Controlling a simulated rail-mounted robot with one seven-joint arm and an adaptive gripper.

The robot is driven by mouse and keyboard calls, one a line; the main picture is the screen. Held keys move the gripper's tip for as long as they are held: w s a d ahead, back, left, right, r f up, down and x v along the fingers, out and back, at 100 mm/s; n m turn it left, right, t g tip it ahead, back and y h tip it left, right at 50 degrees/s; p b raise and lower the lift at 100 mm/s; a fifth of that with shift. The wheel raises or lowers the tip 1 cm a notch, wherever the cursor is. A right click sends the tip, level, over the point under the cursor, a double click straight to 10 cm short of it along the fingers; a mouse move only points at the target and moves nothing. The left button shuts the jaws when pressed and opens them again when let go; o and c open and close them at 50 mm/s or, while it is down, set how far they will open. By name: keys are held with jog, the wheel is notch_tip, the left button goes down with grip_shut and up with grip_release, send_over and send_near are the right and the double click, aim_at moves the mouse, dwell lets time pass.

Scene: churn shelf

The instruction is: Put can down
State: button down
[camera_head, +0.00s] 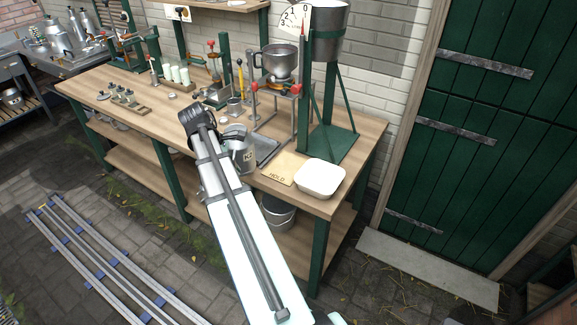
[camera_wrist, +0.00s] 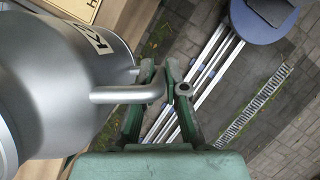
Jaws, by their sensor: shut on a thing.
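A grey metal can (camera_head: 243,156) with a pale label shows at the front edge of the wooden workbench (camera_head: 215,150). My arm partly covers it in the head view. In the wrist view the can (camera_wrist: 60,85) fills the left side, and its side handle (camera_wrist: 115,95) reaches between the green fingers of my gripper (camera_wrist: 163,80). The gripper is shut on that handle. In the head view my gripper is mostly hidden by my arm. I cannot tell whether the can's base touches the bench.
A board marked HOLD (camera_head: 284,168) and a white basin (camera_head: 320,179) lie to the right of the can. A dark tray (camera_head: 267,150) lies just beside it. A green stand (camera_head: 330,145) with a bucket stands behind. A bucket (camera_head: 278,213) sits on the lower shelf.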

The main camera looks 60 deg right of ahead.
jog(key=s+d+r+n, duration=0.1)
jog(key=s+d, duration=0.4)
jog(key=d, duration=0.4)
jog(key=s+d+r+n, duration=0.1)
jog(key=s+d+r, duration=0.1)
jog(key=s+d, duration=0.5)
jog(key=shift+t+h, duration=0.4)
jog(key=shift+h, duration=0.1)
jog(key=shift+w+d+f+p, duration=0.15)
jog(key=shift+d+f+p, duration=0.35)
jog(key=shift+f, duration=1.15)
jog(key=shift+w+d+f+p, duration=0.1)
jog(key=shift+d+f+p, duration=0.15)
jog(key=shift+f+p, duration=1)
jog(key=shift+w+d+f+p, duration=0.15)
jog(key=shift+d+f, duration=0.2)
jog(key=shift+f, duration=1.75)
jog(key=c, duration=1.2)
grip_release()
jog(key=shift+f, duration=0.15)
jog(key=shift+a, duration=0.1)
